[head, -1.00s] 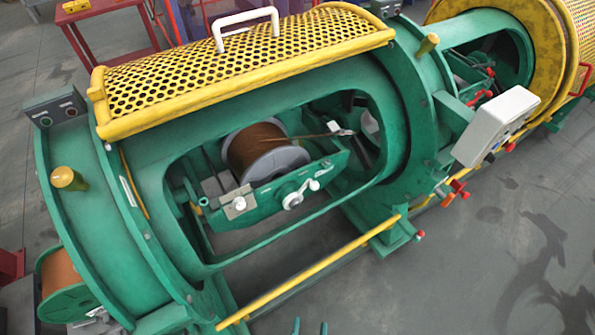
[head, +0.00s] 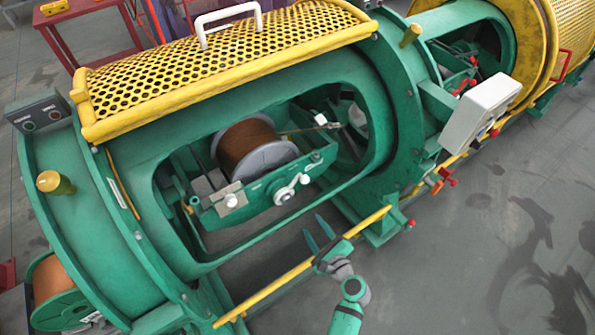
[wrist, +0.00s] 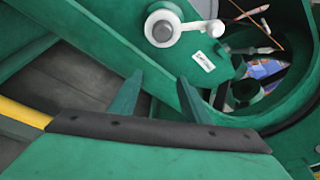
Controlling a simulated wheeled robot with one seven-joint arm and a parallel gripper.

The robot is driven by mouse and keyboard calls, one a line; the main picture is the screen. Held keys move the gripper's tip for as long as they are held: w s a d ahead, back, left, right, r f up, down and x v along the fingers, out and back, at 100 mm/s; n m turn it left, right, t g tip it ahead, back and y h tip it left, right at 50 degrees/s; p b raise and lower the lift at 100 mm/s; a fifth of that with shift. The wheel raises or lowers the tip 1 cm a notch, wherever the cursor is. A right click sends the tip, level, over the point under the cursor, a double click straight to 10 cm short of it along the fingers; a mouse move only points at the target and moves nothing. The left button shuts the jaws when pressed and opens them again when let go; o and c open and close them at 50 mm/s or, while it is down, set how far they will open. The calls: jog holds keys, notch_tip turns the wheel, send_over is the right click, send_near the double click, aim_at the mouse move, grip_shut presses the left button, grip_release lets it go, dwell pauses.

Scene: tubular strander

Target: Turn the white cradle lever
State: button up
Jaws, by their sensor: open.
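The white cradle lever (head: 292,190) sits on the front face of the green cradle (head: 262,198), inside the drum's window. Its round hub is at lower left and its short arm points up and right to a knob. In the wrist view the lever (wrist: 188,26) shows at the top, its arm pointing right. My gripper (head: 311,223) is open and empty, outside the window, below and right of the lever. In the wrist view its two fingers (wrist: 160,76) point up toward the hub, apart from it.
A yellow rail (head: 290,277) runs in front of the drum, below my gripper. The green window rim (head: 290,222) borders the opening. A wire spool (head: 250,150) lies in the cradle. A white control box (head: 480,112) stands to the right, above open floor.

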aim_at(301, 174)
jog(key=w+r+m+y, duration=0.1)
jog(key=w+r, duration=0.1)
jog(key=r, duration=0.1)
jog(key=w+r+m+t+y, duration=0.1)
jog(key=w+r, duration=0.2)
jog(key=w+r+m+y, duration=0.1)
jog(key=w+r+y, duration=0.1)
jog(key=w+r, duration=0.1)
jog(key=shift+d+r+t, duration=0.2)
jog(key=shift+d+t, duration=0.05)
jog(key=shift+t, duration=0.05)
jog(key=x, duration=0.9)
jog(key=shift+a+r, duration=0.1)
jog(key=shift+a, duration=0.15)
jog(key=shift+x, duration=0.8)
grip_shut()
jog(key=shift+d, duration=0.1)
jog(key=shift+r, duration=0.1)
